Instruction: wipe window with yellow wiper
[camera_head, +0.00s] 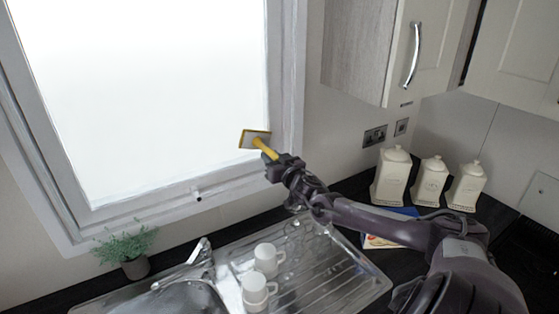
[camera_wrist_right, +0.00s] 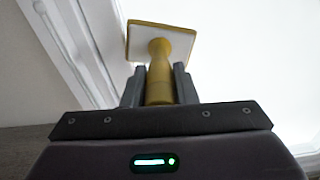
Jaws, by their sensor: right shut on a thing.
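The yellow wiper (camera_head: 256,139) has a flat rectangular head with a pale face and a yellow handle. My right gripper (camera_head: 280,163) is shut on the handle and holds the wiper up near the lower right corner of the window (camera_head: 150,95). In the right wrist view the wiper (camera_wrist_right: 160,50) stands upright between the two fingers (camera_wrist_right: 159,88), its head beyond the fingertips. The head overlaps the bright pane in the head view; I cannot tell whether it touches the glass. My left gripper is not in view.
Below the window are a metal sink with a tap (camera_head: 197,255), stacked white cups (camera_head: 262,275) on the drainer (camera_head: 335,280), and a potted plant (camera_head: 130,250). Several cream canisters (camera_head: 393,177) stand at the right. A wall cabinet (camera_head: 385,45) hangs right of the window.

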